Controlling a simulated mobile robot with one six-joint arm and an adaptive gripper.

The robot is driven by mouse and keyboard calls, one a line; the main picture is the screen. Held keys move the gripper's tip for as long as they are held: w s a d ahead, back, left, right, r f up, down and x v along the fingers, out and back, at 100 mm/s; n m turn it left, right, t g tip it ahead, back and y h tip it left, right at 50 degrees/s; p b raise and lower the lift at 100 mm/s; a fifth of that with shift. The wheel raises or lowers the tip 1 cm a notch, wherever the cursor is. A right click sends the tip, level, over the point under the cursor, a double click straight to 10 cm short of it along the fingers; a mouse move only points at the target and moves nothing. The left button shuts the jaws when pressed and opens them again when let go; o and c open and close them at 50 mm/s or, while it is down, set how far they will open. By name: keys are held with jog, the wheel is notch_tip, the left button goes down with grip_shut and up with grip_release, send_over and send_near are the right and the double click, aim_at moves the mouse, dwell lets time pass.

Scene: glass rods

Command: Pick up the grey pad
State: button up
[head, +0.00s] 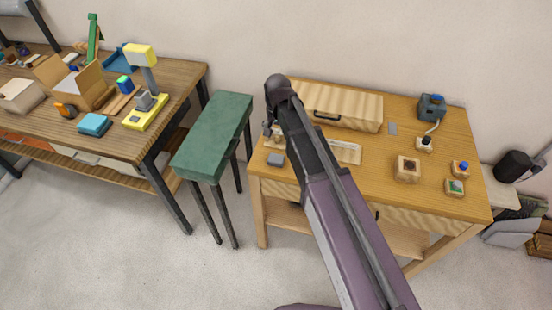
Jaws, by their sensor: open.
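A small dark grey pad (276,159) lies flat near the front left corner of the wooden table (330,182). A second flat grey piece (392,129) lies farther back on the same table, right of the wooden case; I cannot tell which is meant. My gripper (271,134) is at the left side of the table, just behind the dark grey pad in the picture. It looks small and is partly hidden by my arm. It is open and seems to hold nothing. Its height over the table is hard to tell.
A wooden case (342,106) stands at the back. Small wooden blocks (407,169) and a blue device (432,107) stand at the right. A green stool (213,137) is left of the table, beside a cluttered workbench (180,78). My arm hides part of the tabletop.

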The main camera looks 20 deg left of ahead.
aim_at(276, 158)
dwell(0.4)
notch_tip(276, 158, down, 9)
jog(key=b, duration=0.8)
jog(key=shift+a+r+b, duration=0.1)
jog(key=shift+r+b, duration=0.1)
jog(key=shift+b, duration=0.15)
jog(key=shift+f, duration=0.15)
jog(key=shift+s+f+b, duration=0.15)
jog(key=shift+f+b, duration=2.3)
jog(key=shift+b, duration=0.15)
jog(key=c, duration=0.7)
